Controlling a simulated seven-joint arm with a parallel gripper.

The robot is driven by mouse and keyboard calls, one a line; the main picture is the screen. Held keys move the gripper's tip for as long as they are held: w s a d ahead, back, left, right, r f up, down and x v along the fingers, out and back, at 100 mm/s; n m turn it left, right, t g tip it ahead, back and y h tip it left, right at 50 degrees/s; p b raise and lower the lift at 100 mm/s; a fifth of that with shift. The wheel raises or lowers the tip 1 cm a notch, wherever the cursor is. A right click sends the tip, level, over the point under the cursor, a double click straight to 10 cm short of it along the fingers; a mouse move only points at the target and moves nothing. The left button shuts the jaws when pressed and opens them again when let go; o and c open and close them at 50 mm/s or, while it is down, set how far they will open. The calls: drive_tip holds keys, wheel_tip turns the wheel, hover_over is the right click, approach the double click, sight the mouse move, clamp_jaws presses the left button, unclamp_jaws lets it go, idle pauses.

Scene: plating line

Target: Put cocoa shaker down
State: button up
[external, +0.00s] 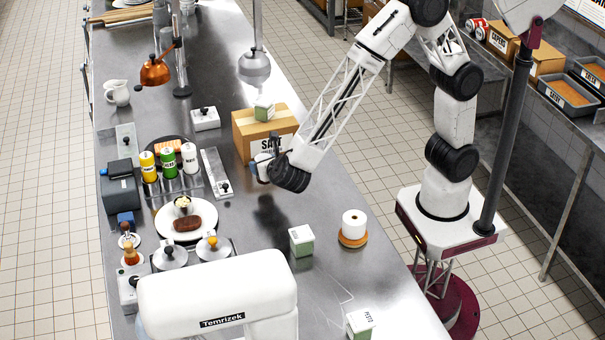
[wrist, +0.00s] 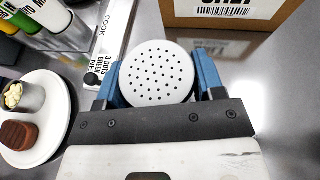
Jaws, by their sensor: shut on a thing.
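The cocoa shaker (wrist: 157,73) shows in the wrist view as a round white lid with several small holes. My gripper (wrist: 160,85) is shut on it, with a blue finger on each side. In the external view my gripper (external: 262,165) is over the steel counter, in front of the cardboard box, and the shaker is mostly hidden behind it. A dark shadow or reflection lies on the counter below my gripper. I cannot tell the exact height of the shaker above the counter.
A cardboard box (external: 250,135) stands just behind. A white plate (external: 165,222) with food and a rack of bottles (external: 168,165) are to the left. Counter (external: 255,235) near the shadow is clear.

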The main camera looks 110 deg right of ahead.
drive_tip(key=shift+w, duration=0.8)
drive_tip(key=shift+f, duration=0.1)
drive_tip(key=shift+f, duration=1.75)
drive_tip(key=o, duration=1)
drive_tip(key=shift+v, duration=6)
